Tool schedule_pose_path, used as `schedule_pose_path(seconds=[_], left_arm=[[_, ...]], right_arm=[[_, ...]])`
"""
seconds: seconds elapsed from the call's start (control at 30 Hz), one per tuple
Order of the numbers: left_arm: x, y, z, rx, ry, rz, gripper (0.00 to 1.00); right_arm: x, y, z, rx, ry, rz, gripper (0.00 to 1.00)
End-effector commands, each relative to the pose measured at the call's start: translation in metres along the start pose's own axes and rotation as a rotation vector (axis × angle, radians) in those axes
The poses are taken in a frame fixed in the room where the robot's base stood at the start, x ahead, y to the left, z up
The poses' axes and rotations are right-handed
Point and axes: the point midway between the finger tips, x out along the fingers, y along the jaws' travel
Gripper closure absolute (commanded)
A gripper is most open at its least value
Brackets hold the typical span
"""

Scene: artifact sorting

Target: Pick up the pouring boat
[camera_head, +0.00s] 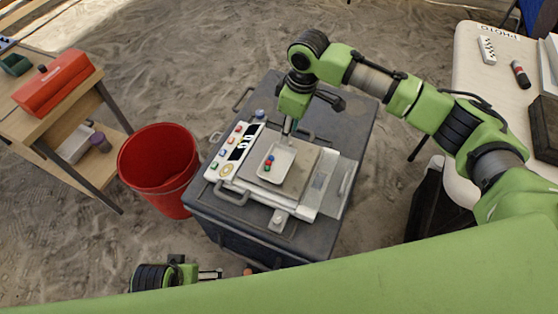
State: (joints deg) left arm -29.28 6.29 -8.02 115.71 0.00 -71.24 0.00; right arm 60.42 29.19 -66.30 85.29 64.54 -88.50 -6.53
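The pouring boat (281,176) looks like a small white open tray with a few small red, green and blue pieces in it. It sits on the plate of a white scale (241,176). My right gripper (288,131) points down at the boat's far edge, its fingertips at or just over the rim. Whether the fingers are closed on the rim is too small to tell. My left gripper (212,274) is low in the view, in front of the dark case and away from the boat; its fingers are only partly visible.
The scale stands on a dark case (219,222) with handles. A red bucket (160,190) is at its left. A wooden bench (40,120) with a red box (55,83) is farther left. A white table (475,75) is at the right. Sandy ground lies between.

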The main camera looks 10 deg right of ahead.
Motion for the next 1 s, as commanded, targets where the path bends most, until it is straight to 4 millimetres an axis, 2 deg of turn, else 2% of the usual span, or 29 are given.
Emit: schedule_pose_path(seconds=[0.4, 0.73, 0.77, 0.87, 1.0], left_arm=[[-0.049, -0.003, -0.012, -0.004, 0.028, -0.005, 0.00], [-0.056, -0.003, -0.013, -0.004, 0.029, -0.006, 0.00], [-0.056, -0.003, -0.013, -0.004, 0.029, -0.006, 0.00], [-0.056, -0.003, -0.013, -0.004, 0.029, -0.006, 0.00], [-0.056, -0.003, -0.013, -0.005, 0.029, -0.006, 0.00]], right_arm=[[0.046, -0.003, 0.001, 0.000, 0.000, 0.000, 0.67], [0.050, -0.003, 0.001, -0.001, 0.000, 0.000, 0.67], [0.050, -0.003, 0.001, -0.001, 0.000, 0.000, 0.72], [0.050, -0.003, 0.001, -0.001, 0.000, 0.000, 0.98], [0.050, -0.003, 0.001, -0.001, 0.000, 0.000, 1.00]])
